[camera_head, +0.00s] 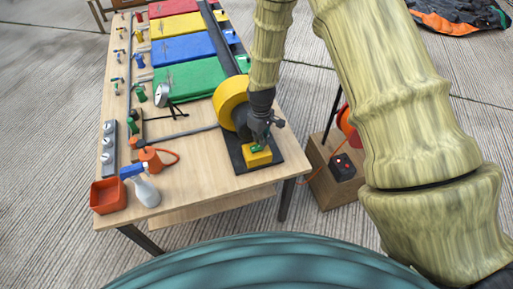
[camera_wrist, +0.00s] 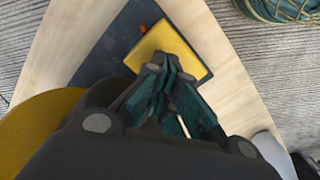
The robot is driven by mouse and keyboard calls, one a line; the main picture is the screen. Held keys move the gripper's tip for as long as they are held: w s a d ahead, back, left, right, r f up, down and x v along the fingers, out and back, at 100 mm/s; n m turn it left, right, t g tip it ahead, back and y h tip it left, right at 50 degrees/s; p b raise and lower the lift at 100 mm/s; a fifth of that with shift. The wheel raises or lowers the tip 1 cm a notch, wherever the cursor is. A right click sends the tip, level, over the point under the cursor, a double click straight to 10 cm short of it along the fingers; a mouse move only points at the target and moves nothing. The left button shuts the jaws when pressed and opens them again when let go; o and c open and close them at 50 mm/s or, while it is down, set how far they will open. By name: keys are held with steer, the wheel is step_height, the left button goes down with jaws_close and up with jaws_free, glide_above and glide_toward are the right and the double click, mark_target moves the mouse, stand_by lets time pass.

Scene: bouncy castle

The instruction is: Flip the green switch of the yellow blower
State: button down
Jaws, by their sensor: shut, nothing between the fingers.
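The yellow blower (camera_head: 232,103) stands on a dark base plate (camera_head: 240,161) near the table's front right corner. Its yellow switch box (camera_head: 260,158) sits at the front of that plate and also shows in the wrist view (camera_wrist: 195,63). A small bright green piece (camera_head: 256,148), which looks like the switch, is on top of the box, partly covered by my gripper. My gripper (camera_head: 260,141) is shut and empty, pointing down at the box. In the wrist view its fingers (camera_wrist: 168,64) overlap the box and hide the switch. I cannot tell whether they touch it.
A spray bottle (camera_head: 146,190), a red-orange bin (camera_head: 107,196) and an orange object (camera_head: 151,158) stand at the table's front left. Folded coloured mats (camera_head: 183,49) lie behind. A wooden box (camera_head: 336,187) with a black unit stands on the floor at right.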

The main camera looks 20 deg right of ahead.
steer(key=shift+f+b, duration=0.45)
steer(key=shift+f, duration=0.55)
stand_by(0.8)
steer(key=shift+r, duration=0.15)
steer(key=shift+r+p, duration=2.55)
steer(key=shift+r, duration=0.8)
steer(key=s+d+f+m, duration=0.1)
steer(key=s+f+m, duration=0.1)
steer(key=s+f, duration=0.5)
steer(key=s+d+f+m, duration=0.1)
steer(key=s+f, duration=0.3)
steer(key=s, duration=0.5)
steer(key=s+f+m, duration=0.1)
steer(key=s+m, duration=0.1)
steer(key=s, duration=0.8)
steer(key=s+d+f+m, duration=0.1)
steer(key=s, duration=0.9)
steer(key=shift+s+d+f+m, duration=0.15)
steer(key=shift+s+f+m, duration=0.05)
steer(key=shift+f+m, duration=0.2)
